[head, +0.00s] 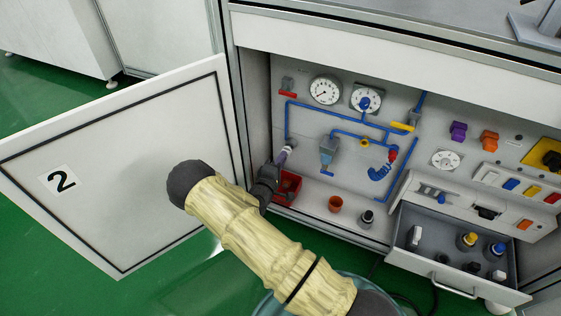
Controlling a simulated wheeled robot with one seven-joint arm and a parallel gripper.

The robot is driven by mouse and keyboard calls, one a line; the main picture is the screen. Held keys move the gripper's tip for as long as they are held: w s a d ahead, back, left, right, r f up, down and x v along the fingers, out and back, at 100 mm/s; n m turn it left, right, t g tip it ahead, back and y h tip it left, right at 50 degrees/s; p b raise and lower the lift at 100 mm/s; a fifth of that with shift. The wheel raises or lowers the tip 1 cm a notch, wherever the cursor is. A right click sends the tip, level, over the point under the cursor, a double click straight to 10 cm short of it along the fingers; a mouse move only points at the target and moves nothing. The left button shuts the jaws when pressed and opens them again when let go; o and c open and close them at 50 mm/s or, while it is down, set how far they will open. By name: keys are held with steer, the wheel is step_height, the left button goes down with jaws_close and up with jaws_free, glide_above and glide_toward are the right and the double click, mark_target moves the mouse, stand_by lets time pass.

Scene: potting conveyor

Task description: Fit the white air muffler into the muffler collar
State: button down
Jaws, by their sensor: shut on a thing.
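My gripper (277,164) is inside the open cabinet at the left of the back panel, shut on a small pale, purple-tinted piece (284,154) that appears to be the white air muffler. The piece is tilted and lies close to the lower end of the left blue pipe (287,122). A small grey fitting (291,143) at that pipe end may be the muffler collar. The gripper and the small size hide the contact, so I cannot tell whether the piece touches the collar or sits in it.
A red bin (288,184) is just below my gripper. An open drawer (455,284) with several fittings juts out at right. The open door (125,170) marked 2 is at left.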

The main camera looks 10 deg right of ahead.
steer(key=shift+x, duration=0.9)
steer(key=c, duration=1.3)
jaws_free()
steer(key=shift+c, duration=0.2)
steer(key=p+v, duration=0.6)
steer(key=v, duration=1.1)
steer(key=shift+s+p, duration=0.15)
steer(key=shift+p, duration=0.15)
steer(key=shift+a, duration=0.2)
